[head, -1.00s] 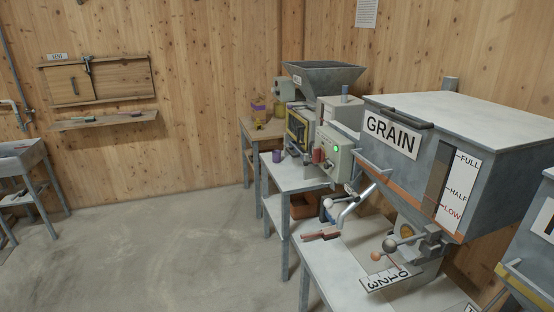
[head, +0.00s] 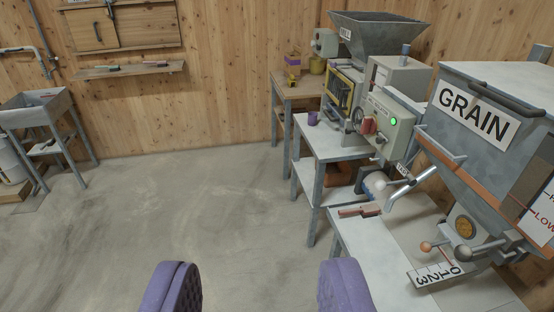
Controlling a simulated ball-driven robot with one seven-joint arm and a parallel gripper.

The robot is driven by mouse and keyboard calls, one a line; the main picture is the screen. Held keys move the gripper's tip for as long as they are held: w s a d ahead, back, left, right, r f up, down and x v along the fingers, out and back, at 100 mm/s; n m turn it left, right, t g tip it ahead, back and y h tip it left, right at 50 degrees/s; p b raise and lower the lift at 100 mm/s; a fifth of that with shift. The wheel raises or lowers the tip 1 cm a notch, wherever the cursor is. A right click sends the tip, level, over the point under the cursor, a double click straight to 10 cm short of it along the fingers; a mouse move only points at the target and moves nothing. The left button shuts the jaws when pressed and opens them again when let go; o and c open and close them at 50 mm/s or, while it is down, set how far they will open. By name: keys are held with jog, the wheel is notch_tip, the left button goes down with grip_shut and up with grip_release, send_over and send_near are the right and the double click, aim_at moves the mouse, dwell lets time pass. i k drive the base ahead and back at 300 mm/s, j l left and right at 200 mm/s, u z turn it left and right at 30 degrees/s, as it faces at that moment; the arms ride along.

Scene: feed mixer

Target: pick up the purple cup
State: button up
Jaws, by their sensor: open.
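The purple cup (head: 312,118) is small in the head view. It stands upright at the left edge of the grey table (head: 326,143), beside the mixer machine. My gripper (head: 260,295) shows at the bottom of the view as two purple padded fingers held wide apart. It is open, with only bare floor seen between the fingers. The cup is far beyond it, up and to the right in the picture, and nothing touches it.
The grain hopper (head: 481,135) and its nearer table (head: 375,240) fill the right side. A brown-handled tool (head: 360,211) lies on that table. A wooden table (head: 299,84) stands behind the cup. A sink (head: 40,108) stands far left. The concrete floor (head: 200,210) is open.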

aim_at(313, 116)
jog(key=i, duration=4.35)
jog(key=i+u, duration=0.15)
jog(key=i, duration=0.3)
